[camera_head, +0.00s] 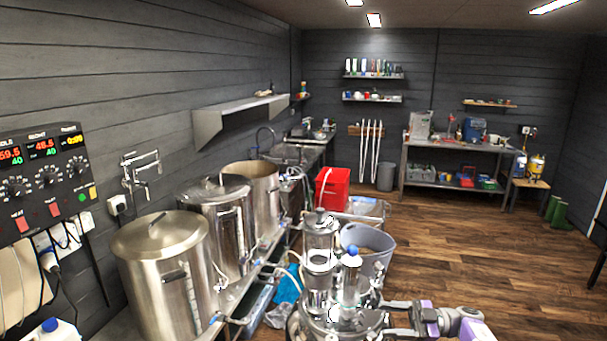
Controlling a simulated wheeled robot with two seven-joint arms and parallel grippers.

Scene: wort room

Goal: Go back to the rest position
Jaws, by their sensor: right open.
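My right gripper (393,319) comes in from the lower right, its purple and grey arm low in the picture. Its fingers are apart and point left toward a shiny metal vessel (312,322) at the bottom centre. I cannot tell whether the fingertips touch it. Clear cylinders (320,245) and a blue-topped piece (352,257) stand on or right by that vessel. I see nothing clearly held in the fingers. My left gripper is not in view.
Steel kettles, the nearest lidded (160,250), line the left wall beside a control panel (45,180). A grey bin (378,243) and a red box (332,188) stand behind the metal vessel. A workbench (455,146) is at the back. The wooden floor (490,260) at right is clear.

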